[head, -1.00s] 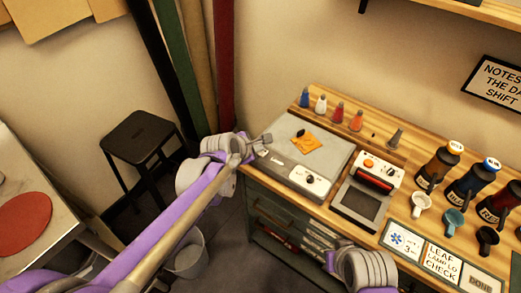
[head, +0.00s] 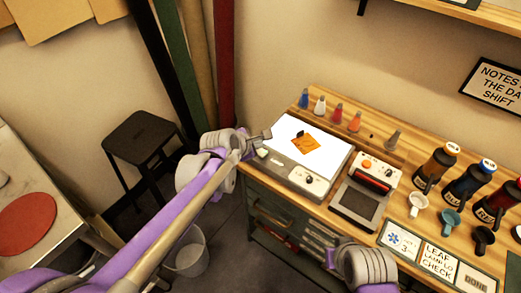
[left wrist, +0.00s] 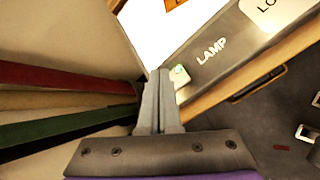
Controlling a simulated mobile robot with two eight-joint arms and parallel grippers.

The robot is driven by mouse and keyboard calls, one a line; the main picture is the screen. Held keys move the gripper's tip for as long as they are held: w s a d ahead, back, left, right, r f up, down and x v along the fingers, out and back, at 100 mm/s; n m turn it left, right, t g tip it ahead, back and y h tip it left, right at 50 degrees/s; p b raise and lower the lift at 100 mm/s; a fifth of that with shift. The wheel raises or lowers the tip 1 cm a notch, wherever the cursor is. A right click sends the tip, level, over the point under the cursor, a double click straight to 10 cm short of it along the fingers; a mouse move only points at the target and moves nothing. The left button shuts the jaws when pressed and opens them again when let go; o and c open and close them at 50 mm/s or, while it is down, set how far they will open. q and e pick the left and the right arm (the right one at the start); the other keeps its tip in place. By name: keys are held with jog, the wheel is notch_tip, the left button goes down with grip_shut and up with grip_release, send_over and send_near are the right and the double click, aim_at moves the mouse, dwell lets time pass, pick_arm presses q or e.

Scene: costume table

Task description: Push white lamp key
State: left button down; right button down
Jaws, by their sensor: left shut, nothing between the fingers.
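The light box (head: 312,182) stands at the left end of the wooden counter, its top panel glowing bright white. In the left wrist view, the small white lamp key (left wrist: 180,74) sits beside the word LAMP on the box's grey front strip, with a greenish glow on it. My left gripper (head: 264,136) is at the box's left corner. In the left wrist view its closed, empty fingertips (left wrist: 159,74) are right beside the key; I cannot tell whether they touch it. My right gripper is out of view; only part of my right arm shows at the bottom.
An orange leaf-like piece (head: 306,145) with a dark clip lies on the lit panel. A device with a red bar (head: 373,180) stands right of the box. Several small bottles (head: 337,113) line the back. Mugs and large bottles stand further right. A black stool (head: 140,135) is at left.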

pick_arm(q)
notch_tip(320, 180, up, 6)
jog(key=p, duration=0.4)
jog(key=shift+f, duration=0.1)
